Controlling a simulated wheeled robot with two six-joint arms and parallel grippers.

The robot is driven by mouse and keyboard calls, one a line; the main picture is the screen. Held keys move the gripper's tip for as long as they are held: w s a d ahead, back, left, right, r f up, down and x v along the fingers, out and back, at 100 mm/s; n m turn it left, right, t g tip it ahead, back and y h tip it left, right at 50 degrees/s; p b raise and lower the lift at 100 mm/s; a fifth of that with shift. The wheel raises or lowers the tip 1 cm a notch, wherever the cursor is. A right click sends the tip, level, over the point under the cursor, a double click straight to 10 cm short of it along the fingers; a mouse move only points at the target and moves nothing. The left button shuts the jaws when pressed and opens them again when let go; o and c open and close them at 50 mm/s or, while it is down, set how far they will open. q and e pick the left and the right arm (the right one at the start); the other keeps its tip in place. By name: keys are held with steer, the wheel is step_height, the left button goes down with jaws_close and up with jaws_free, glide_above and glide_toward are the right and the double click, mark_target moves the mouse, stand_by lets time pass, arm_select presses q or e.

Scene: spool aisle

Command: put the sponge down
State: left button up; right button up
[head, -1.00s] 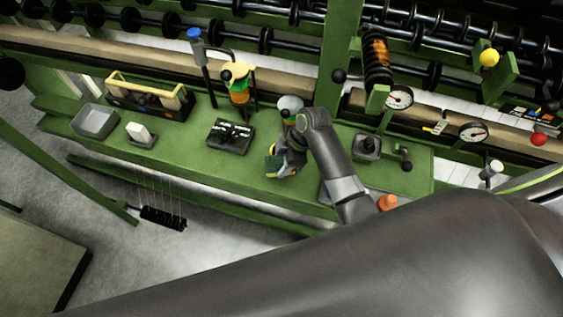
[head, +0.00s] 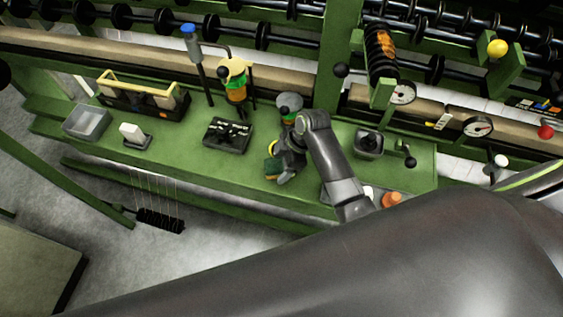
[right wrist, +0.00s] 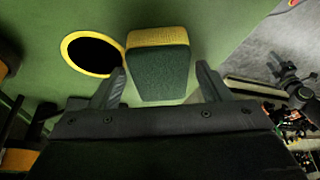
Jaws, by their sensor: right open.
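The sponge (head: 272,169) is a block with a yellow layer and a dark green layer. In the right wrist view the sponge (right wrist: 158,72) shows between the two spread fingertips of my right gripper (right wrist: 160,82), with a gap visible on each side. The fingers are open and do not grip it. Its underside is hidden, so its contact with the bench is not clear. My left gripper is not in view.
A yellow-rimmed black disc or hole (right wrist: 92,54) is close beside the sponge. A black block (head: 228,134), a white block on a dark holder (head: 132,133) and a grey tray (head: 87,122) stand further left. An orange item (head: 391,199) is near my right forearm.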

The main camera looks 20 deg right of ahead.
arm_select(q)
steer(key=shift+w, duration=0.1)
arm_select(e)
steer(key=shift+r, duration=0.1)
steer(key=shift+d+r, duration=0.1)
steer(key=shift+r, duration=0.1)
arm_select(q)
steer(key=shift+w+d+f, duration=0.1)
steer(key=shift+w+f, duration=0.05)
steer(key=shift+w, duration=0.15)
arm_select(e)
steer(key=v, duration=0.7)
steer(key=shift+r, duration=0.1)
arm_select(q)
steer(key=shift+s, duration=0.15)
